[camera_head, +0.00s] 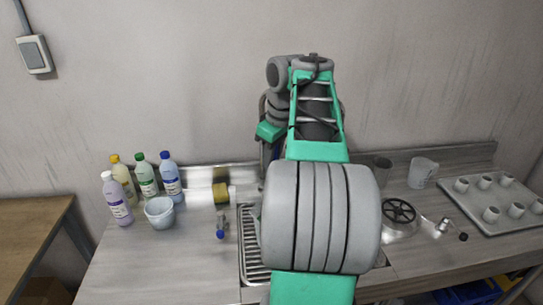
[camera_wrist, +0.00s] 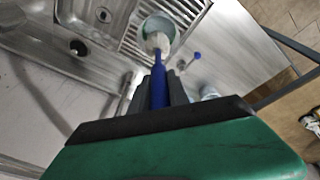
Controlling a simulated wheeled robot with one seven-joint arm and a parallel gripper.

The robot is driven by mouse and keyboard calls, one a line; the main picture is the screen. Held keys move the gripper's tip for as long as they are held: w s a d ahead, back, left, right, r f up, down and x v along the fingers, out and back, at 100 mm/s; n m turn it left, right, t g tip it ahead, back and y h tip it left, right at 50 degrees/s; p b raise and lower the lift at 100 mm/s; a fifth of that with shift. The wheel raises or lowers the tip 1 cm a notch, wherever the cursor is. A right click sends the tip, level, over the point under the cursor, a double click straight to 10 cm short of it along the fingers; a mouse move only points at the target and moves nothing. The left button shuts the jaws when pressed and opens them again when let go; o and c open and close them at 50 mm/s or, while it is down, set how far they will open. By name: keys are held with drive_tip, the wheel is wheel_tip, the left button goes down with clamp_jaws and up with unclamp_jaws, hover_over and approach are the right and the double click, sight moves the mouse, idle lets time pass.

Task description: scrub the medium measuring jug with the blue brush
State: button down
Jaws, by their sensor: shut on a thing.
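My gripper (camera_wrist: 160,79) is shut on the blue handle of the brush (camera_wrist: 158,92) in the wrist view. The brush's pale bristles (camera_wrist: 157,41) are at the mouth of a round, open jug (camera_wrist: 147,24). They appear to be inside it, but I cannot tell whether they touch its wall. The jug is over the ribbed drainer; its size and markings cannot be read from here. In the head view, my arm hides the gripper, and the jug is mostly or wholly hidden. A white jug (camera_head: 422,173) stands at the back right.
Several detergent bottles (camera_head: 146,178) and a pale blue bowl-like vessel (camera_head: 160,212) stand at the left. A yellow sponge (camera_head: 220,194) and a small blue-tipped object (camera_head: 220,233) are left of the drainer (camera_head: 249,262). A tray (camera_head: 477,222) of several cups is at the right.

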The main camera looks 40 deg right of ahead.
wheel_tip(320, 180, down, 12)
drive_tip(key=b, duration=1)
drive_tip(key=shift+r, duration=0.15)
drive_tip(key=shift+w, duration=0.1)
